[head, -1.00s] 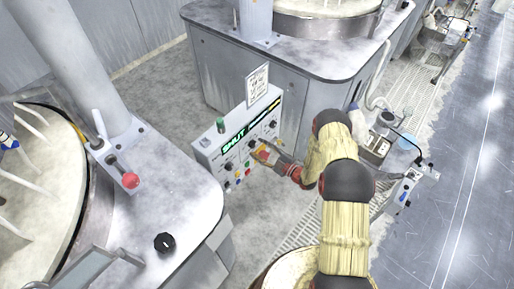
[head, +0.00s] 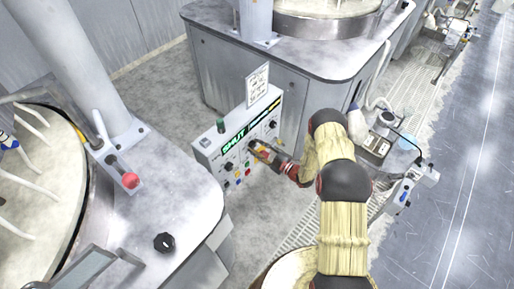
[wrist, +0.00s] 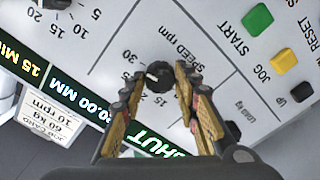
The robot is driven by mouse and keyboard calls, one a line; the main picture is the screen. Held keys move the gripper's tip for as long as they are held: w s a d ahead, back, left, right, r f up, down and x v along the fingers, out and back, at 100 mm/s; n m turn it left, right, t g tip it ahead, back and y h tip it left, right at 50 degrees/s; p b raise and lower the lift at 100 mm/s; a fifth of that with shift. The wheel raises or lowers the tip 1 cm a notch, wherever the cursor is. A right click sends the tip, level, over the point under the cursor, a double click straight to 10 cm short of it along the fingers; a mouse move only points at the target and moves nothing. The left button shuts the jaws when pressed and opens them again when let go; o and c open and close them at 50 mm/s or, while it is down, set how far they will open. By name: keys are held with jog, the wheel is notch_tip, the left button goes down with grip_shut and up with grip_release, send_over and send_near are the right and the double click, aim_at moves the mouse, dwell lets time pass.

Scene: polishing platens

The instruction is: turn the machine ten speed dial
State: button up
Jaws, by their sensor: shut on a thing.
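The speed dial (wrist: 160,80) is a small black knob with a white mark, on a light panel printed SPEED rpm. In the wrist view its white mark faces the left side, toward the printed numbers. My gripper (wrist: 157,84) is shut on the dial, one finger on each side of it. In the head view my gripper (head: 256,147) reaches the front of the control panel (head: 207,147), and it hides the dial there. No machine number is readable.
Another black knob (wrist: 56,3) is at the upper left. Machine housings flank the panel.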

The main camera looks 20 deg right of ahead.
jog(key=c, duration=0.3)
